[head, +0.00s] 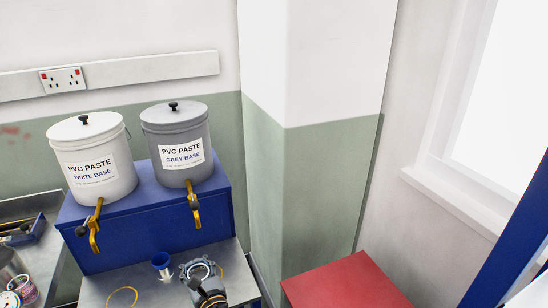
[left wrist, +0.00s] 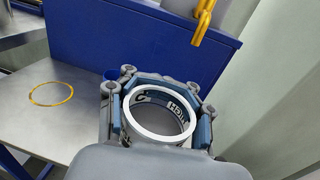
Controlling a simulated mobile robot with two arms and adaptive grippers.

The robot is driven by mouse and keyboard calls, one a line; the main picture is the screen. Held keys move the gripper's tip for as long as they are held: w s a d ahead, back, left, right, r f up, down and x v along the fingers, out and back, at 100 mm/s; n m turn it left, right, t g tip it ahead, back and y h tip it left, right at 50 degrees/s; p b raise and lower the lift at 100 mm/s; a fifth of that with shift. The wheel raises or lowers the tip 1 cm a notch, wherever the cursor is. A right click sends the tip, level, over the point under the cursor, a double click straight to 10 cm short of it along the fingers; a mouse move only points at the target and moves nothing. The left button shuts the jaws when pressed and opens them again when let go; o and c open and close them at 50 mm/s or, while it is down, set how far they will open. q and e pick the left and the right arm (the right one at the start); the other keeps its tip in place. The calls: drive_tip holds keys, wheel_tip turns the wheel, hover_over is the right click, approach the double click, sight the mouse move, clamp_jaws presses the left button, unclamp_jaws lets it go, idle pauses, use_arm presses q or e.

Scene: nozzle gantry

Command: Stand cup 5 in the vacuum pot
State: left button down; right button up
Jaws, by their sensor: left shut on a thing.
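My left gripper (head: 207,284) is at the bottom middle of the head view, over the metal bench. It is shut on a round, open-topped cup (left wrist: 161,138) with a pale rim. In the left wrist view its fingers (left wrist: 160,115) close around the cup's sides. Dark markings show on the cup, but I cannot read a number 5. The cup's base is hidden. A steel vessel with gauges (head: 20,284), possibly the vacuum pot, is cut off at the lower left of the head view. My right gripper is not in view.
A blue stand (head: 150,228) carries white (head: 92,160) and grey (head: 178,147) paste drums with yellow taps. A small blue cup (head: 162,265) and a yellow ring (head: 122,298) are on the metal bench.

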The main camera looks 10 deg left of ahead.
use_arm(q)
drive_tip(key=shift+s+f, duration=0.1)
drive_tip(key=shift+s, duration=0.35)
drive_tip(key=s+d+r+m+t+h+b, duration=0.1)
drive_tip(key=s+d+r+m+h, duration=0.3)
drive_tip(key=s, duration=0.5)
drive_tip(key=s+d+r+m+t+h+b, duration=0.1)
drive_tip(key=s+d+r+m+t+h, duration=0.2)
drive_tip(key=s+d+h, duration=0.4)
drive_tip(key=shift+s+r+m+h+b, duration=0.35)
drive_tip(key=shift+s+m, duration=0.25)
drive_tip(key=shift+s, duration=0.55)
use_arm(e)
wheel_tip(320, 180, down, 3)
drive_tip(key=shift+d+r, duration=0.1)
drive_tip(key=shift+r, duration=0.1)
